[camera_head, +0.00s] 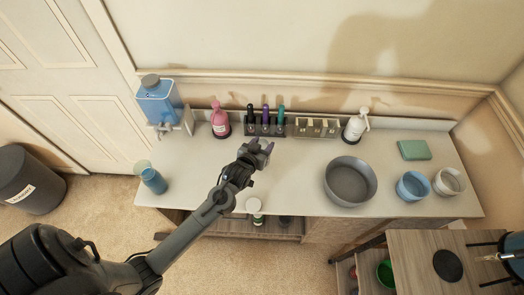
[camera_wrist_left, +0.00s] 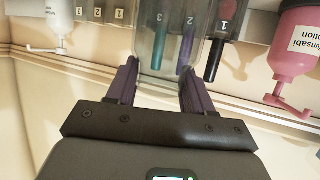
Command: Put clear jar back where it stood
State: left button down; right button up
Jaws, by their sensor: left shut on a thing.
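The tubes show through the jar's transparent wall. In the head view I cannot make out the jar's outline at the fingers. My right gripper is not in view.
Behind the gripper stand the tube rack (camera_head: 264,130), a pink bottle (camera_head: 220,122) and a numbered holder (camera_head: 316,128). A white pump bottle (camera_head: 355,127), grey bowl (camera_head: 350,181) and blue cup (camera_head: 411,186) stand to the right. The counter (camera_head: 200,175) is clear left of the gripper.

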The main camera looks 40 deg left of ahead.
aim_at(265, 147)
pick_arm(q)
jog(key=shift+f, duration=2.05)
jog(key=shift+f, duration=0.1)
jog(key=shift+c, duration=2.2)
grip_release()
jog(key=shift+a+f, duration=0.1)
